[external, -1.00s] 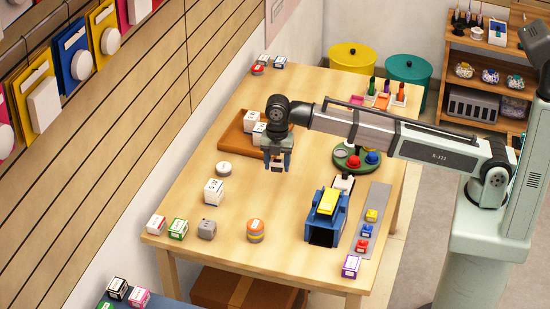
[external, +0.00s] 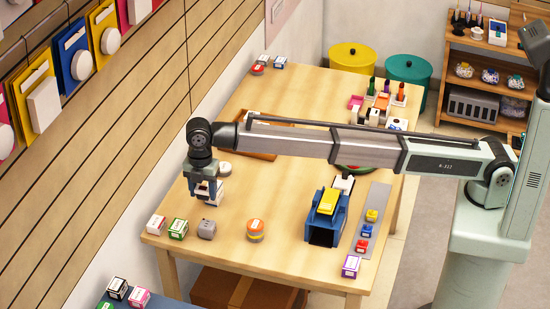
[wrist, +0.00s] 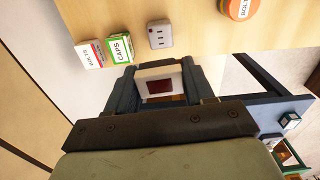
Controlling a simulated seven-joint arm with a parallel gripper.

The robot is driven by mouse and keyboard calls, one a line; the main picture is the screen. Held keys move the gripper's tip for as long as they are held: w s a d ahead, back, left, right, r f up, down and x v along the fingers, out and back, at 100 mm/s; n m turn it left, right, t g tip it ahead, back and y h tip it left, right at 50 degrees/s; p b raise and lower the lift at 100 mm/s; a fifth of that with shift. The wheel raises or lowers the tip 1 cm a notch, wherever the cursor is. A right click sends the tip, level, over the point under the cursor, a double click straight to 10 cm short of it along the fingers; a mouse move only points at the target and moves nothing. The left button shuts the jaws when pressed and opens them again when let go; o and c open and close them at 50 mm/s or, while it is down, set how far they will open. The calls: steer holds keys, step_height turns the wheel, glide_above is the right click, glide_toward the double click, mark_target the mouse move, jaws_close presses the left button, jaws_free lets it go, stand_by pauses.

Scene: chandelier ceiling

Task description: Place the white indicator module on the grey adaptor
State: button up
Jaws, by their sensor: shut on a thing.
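The white indicator module (wrist: 160,85), a white block with a dark red window, is held between the fingers of my gripper (wrist: 162,82) in the wrist view. In the external view my gripper (external: 206,194) is above the left part of the table, over the spot of a white box. The module is hard to tell apart from that box there. The grey adaptor (external: 207,229), a small grey block, stands on the table below the gripper in the picture. Its slotted top shows beyond the fingers in the wrist view (wrist: 160,34), apart from the module.
A green-and-white CAPS box (external: 178,228) and a red-and-white box (external: 157,225) stand left of the adaptor. An orange-topped round stack (external: 256,230) is at its right. A blue stand with a yellow top (external: 326,216) is farther right. Bare table separates the adaptor from the stack.

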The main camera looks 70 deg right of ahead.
mark_target(207, 224)
steer(key=shift+f+m, duration=0.2)
steer(key=shift+m, duration=0.1)
steer(key=shift+f, duration=0.4)
step_height(207, 224, down, 9)
steer(key=shift+r, duration=0.1)
steer(key=o, duration=1)
steer(key=shift+f, duration=0.2)
steer(key=shift+r, duration=0.1)
step_height(207, 224, up, 12)
steer(key=shift+r, duration=0.1)
